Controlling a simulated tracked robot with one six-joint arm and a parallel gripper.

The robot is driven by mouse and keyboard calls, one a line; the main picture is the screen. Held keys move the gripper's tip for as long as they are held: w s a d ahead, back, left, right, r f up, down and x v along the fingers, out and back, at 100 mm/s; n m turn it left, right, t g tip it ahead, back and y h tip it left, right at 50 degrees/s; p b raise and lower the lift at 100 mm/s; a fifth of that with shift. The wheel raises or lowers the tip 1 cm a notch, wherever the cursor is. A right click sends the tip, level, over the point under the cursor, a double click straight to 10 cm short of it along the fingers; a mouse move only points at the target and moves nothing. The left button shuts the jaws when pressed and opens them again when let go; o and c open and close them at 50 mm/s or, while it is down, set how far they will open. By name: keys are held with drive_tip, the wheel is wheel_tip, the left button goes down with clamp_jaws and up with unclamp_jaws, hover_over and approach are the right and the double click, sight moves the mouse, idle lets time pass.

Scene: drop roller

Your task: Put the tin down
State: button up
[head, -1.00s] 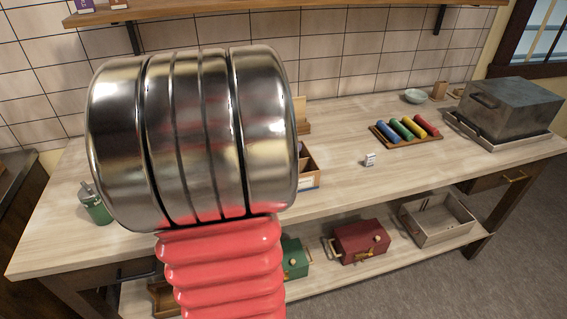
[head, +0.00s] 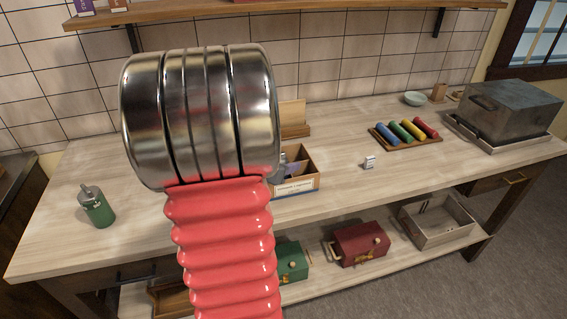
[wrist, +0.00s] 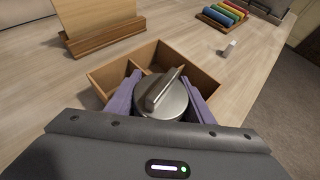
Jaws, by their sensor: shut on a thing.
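The tin (wrist: 160,98) is a round metal can with a raised bar on its lid. In the wrist view my gripper (wrist: 162,92) is shut on it, a purple finger on each side. The tin is upright over the near part of an open wooden box (wrist: 205,61) with compartments. I cannot tell whether its base touches anything. In the head view my arm hides most of the gripper and tin; a bit of purple finger shows at the box (head: 297,186), which has a label on its front.
A wooden stand (wrist: 105,40) is behind the box. A small white item (head: 369,162) and a tray of coloured rolls (head: 405,144) lie to the right. A metal case (head: 510,110) stands at the far right. A green can (head: 97,207) stands at left. The bench between is clear.

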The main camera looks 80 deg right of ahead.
drive_tip(key=o, duration=1.2)
drive_tip(key=shift+r, duration=0.1)
drive_tip(key=shift+w+a+r, duration=0.25)
drive_tip(key=shift+a+r, duration=0.1)
drive_tip(key=shift+a, duration=0.25)
drive_tip(key=v, duration=1)
drive_tip(key=shift+a, duration=0.25)
drive_tip(key=shift+r, duration=0.1)
